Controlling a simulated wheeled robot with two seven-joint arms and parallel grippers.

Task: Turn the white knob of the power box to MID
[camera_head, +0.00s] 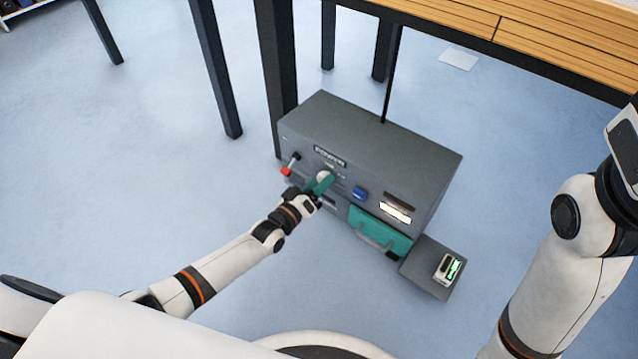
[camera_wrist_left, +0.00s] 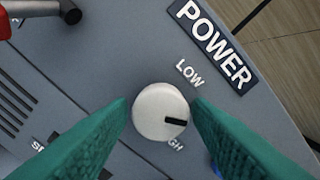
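In the left wrist view the white knob (camera_wrist_left: 158,108) has a black mark pointing right, slightly down. My right gripper is out of view.
A red-tipped lever (camera_head: 287,170) is left of the knob and a blue button (camera_head: 360,193) right of it. A teal drawer (camera_head: 380,232) with a handle is below. A small device (camera_head: 448,268) sits at lower right. Table legs (camera_head: 275,75) stand behind; floor at left is clear.

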